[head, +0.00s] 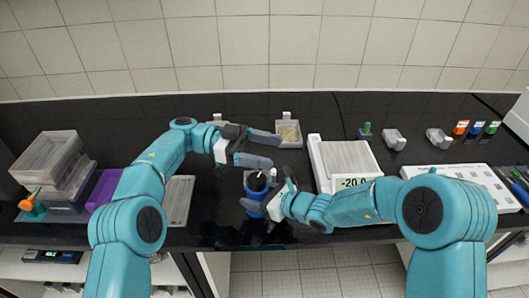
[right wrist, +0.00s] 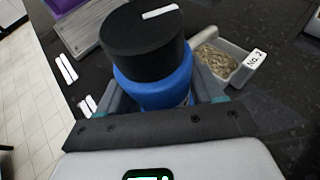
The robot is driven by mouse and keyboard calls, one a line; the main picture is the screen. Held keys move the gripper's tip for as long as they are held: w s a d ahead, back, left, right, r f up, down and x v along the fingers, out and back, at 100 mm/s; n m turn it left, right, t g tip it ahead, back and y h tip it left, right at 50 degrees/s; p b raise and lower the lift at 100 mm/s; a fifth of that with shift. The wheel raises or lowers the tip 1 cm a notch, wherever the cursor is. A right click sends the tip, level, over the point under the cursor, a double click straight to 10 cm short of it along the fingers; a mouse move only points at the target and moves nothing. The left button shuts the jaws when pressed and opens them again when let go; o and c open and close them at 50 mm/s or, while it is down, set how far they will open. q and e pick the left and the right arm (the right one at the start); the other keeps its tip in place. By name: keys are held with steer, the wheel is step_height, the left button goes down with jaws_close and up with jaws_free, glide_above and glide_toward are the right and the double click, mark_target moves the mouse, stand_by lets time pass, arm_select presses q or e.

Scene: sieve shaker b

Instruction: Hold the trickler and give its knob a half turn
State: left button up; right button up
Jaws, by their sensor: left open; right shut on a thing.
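The trickler has a blue body (head: 252,207) and a black knob (head: 256,181) on top, near the front edge of the bench. In the right wrist view the blue body (right wrist: 155,88) stands between my right fingers, and the black knob (right wrist: 140,42) shows a white mark line on its top. My right gripper (head: 256,204) is shut on the blue body, below the knob. My left gripper (head: 272,150) is open and empty, behind and above the knob, apart from it. The lower part of the trickler is hidden by my right gripper.
A tray of grains (head: 289,132) stands behind my left gripper; it also shows in the right wrist view (right wrist: 218,63). A balance reading -20.0 (head: 345,160) stands to the right. Stacked boxes (head: 50,165) and a purple bin (head: 103,188) are at left.

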arm_select(q)
steer(key=shift+c, duration=0.9)
steer(key=n+t+y, duration=0.7)
steer(key=n+t, duration=0.8)
steer(key=t, duration=0.5)
glide_toward(252, 185)
steer(key=x, duration=1.2)
steer(key=shift+w, duration=0.15)
steer(key=c, duration=0.7)
